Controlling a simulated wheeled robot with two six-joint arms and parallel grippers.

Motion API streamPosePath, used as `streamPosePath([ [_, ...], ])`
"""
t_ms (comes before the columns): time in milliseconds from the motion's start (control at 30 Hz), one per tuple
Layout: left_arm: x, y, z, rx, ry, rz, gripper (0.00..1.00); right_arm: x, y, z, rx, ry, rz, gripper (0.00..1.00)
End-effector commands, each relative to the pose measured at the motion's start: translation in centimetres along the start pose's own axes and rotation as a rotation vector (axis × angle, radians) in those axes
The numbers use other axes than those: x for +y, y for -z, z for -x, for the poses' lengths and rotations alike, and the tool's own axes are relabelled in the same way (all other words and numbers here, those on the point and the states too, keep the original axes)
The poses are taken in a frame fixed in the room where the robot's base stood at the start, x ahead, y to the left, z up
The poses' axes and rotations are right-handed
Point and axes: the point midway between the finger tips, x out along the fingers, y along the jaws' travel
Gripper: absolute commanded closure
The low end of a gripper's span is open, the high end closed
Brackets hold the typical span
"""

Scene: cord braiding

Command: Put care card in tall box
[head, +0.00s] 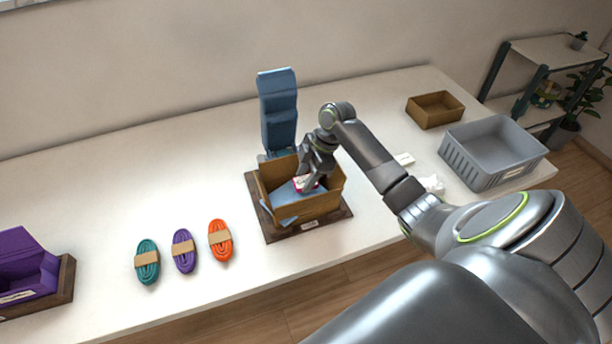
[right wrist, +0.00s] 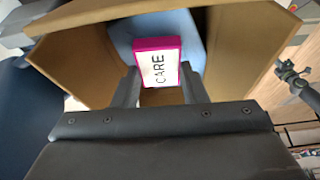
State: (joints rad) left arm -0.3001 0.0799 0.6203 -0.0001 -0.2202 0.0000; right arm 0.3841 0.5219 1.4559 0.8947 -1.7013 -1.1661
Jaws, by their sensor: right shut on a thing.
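The care card (right wrist: 158,64) is white with a pink edge and the word CARE on its face. My right gripper (right wrist: 160,92) is shut on it. In the head view the card (head: 306,184) shows small at the tips of my right gripper (head: 308,180), over the open brown box (head: 318,211). The box has a blue lining and a tall blue lid or back panel (head: 279,112) standing up behind it. In the right wrist view the box's brown walls (right wrist: 235,50) surround the card. I cannot tell whether the card touches the bottom. My left gripper is not in view.
The box stands on a dark wooden base (head: 272,229). Teal (head: 147,271), purple (head: 184,262) and orange (head: 221,251) cord bundles lie to its left. A purple box (head: 28,270) stands at far left. A grey crate (head: 476,170) and a small brown tray (head: 434,122) stand right.

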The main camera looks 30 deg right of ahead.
Motion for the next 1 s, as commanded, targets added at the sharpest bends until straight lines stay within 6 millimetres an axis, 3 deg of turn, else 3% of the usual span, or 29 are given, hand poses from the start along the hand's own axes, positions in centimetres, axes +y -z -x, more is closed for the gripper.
streamPosePath([
  [100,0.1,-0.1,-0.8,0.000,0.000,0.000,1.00,0.0,-0.3,-0.7,0.000,-0.001,0.001,0.82],
  [367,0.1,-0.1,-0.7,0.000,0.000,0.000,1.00,0.0,-0.3,-0.6,0.000,-0.001,0.000,0.82],
  [400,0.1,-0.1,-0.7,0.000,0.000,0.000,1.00,0.0,-0.3,-0.6,0.000,-0.001,0.000,0.59],
  [600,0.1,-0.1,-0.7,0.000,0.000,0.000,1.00,0.0,-0.3,-0.6,0.000,-0.001,0.000,0.36],
  [867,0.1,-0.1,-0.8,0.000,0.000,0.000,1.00,0.0,-0.3,-0.5,0.000,-0.001,0.000,0.36],
  [1000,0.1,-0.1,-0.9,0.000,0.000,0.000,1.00,0.1,-0.4,0.6,-0.002,-0.005,0.001,0.36],
])
